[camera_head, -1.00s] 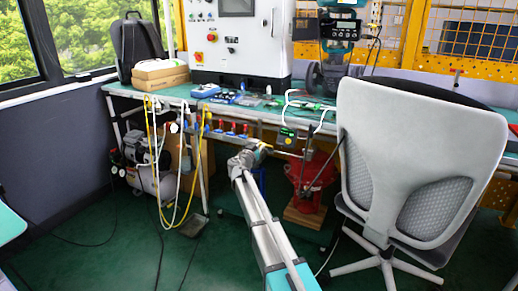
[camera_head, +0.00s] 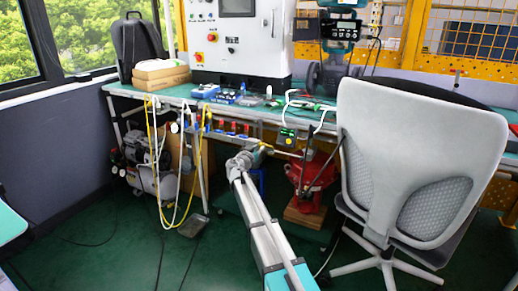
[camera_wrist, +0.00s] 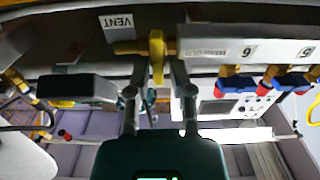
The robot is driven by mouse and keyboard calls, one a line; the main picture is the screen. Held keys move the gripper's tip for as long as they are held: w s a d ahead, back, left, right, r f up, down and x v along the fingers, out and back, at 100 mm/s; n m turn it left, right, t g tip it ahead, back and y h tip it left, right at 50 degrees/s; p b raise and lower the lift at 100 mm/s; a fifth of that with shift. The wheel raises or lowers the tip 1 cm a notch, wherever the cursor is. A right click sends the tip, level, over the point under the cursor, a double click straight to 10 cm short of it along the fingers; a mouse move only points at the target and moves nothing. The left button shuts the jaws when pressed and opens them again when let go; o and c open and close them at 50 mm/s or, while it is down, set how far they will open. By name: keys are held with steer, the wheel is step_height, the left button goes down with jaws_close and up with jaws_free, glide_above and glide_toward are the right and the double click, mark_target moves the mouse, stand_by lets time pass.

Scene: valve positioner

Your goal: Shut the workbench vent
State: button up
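The vent valve has a yellow handle (camera_wrist: 157,55) on a brass body, beside a "VENT" label (camera_wrist: 116,21) that reads upside down in the wrist view. The handle points down in that picture, across the line of the brass pipe. My gripper (camera_wrist: 159,72) is open, with one finger on each side of the handle. A small gap seems to show on both sides, and I cannot tell whether either finger touches. In the head view my gripper (camera_head: 258,152) is at the bench's front edge, too small to show the fingers clearly.
Valves with red and blue handles (camera_wrist: 265,80) stand to the right under labels "6" and "5". A dark gauge-like box (camera_wrist: 77,88) sits to the left. In the head view, a grey chair (camera_head: 420,160) and a red vise-like device (camera_head: 312,175) stand right of my arm.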

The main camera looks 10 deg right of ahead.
steer(key=v, duration=0.7)
stand_by(1.3)
steer(key=s+d+f+g+y+p, duration=0.1)
steer(key=s+d+f+g, duration=0.35)
steer(key=s, duration=0.45)
steer(key=s+d+f+g+y+p, duration=0.1)
steer(key=s+d+f+g, duration=0.35)
steer(key=s, duration=0.35)
steer(key=s+a+f+n+g+y, duration=0.1)
steer(key=s+n+g+y, duration=0.1)
steer(key=s, duration=0.5)
steer(key=s+a+f+n+g+y+p, duration=0.1)
steer(key=s+a+f+n+y, duration=0.1)
steer(key=s, duration=0.6)
steer(key=s+a+f+n+g+y+p, duration=0.1)
steer(key=s+f+n+g+y, duration=0.1)
steer(key=s, duration=0.5)
steer(key=n+y, duration=0.1)
steer(key=y, duration=0.1)
steer(key=shift+s+a+g+y, duration=0.25)
steer(key=shift+a+g+y, duration=0.05)
steer(key=shift+a, duration=0.05)
